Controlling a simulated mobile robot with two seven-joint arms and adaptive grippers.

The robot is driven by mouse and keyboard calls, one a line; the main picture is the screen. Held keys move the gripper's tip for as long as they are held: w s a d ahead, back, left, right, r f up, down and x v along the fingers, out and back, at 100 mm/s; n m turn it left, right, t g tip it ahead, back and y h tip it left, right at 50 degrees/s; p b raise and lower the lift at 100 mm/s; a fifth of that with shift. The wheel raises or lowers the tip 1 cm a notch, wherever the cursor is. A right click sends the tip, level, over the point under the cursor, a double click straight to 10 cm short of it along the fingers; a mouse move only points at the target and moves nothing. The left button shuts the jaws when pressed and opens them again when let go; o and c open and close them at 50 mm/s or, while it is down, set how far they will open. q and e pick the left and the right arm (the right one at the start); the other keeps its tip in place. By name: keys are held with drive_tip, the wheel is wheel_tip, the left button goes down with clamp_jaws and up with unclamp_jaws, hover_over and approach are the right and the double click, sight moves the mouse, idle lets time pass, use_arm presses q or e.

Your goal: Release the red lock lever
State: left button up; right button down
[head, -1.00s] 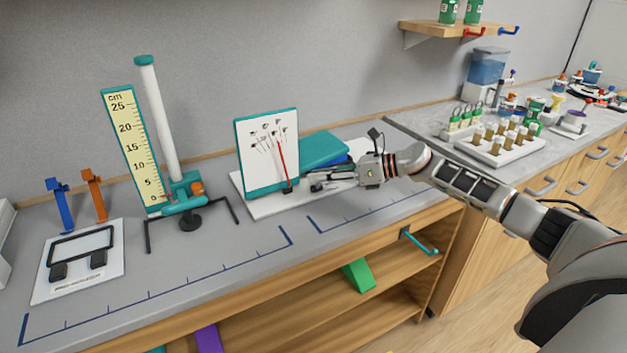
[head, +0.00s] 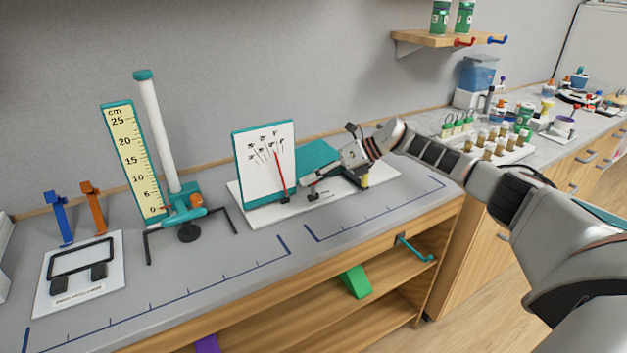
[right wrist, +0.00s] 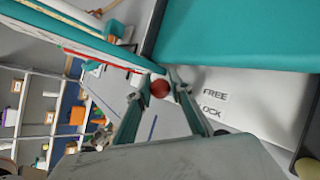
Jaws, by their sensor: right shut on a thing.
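The lock lever shows as a dark red round knob (right wrist: 160,89) in the right wrist view. My right gripper (right wrist: 157,87) is shut on this knob, one finger on each side. The lever's shaft is hidden there. Printed FREE (right wrist: 215,94) and LOCK (right wrist: 209,111) labels lie on the white base just right of the fingers. In the head view my right gripper (head: 309,182) reaches in from the right, low over the white base (head: 345,200), beside the upright dial board (head: 262,160) with a thin red needle. The knob is too small to tell there. My left gripper is not in view.
A teal block (head: 318,156) stands behind the gripper on the same base. A ruler stand (head: 133,155) with a white tube is to the left, and a framed white plate (head: 80,270) at far left. The grey bench front (head: 215,255) is clear.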

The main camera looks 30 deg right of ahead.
drive_tip(key=shift+s+a+f, duration=0.1)
drive_tip(key=shift+s+f, duration=0.05)
drive_tip(key=shift+f, duration=0.15)
drive_tip(key=c, duration=1.8)
unclamp_jaws()
drive_tip(key=shift+r, duration=0.2)
drive_tip(key=v, duration=1.2)
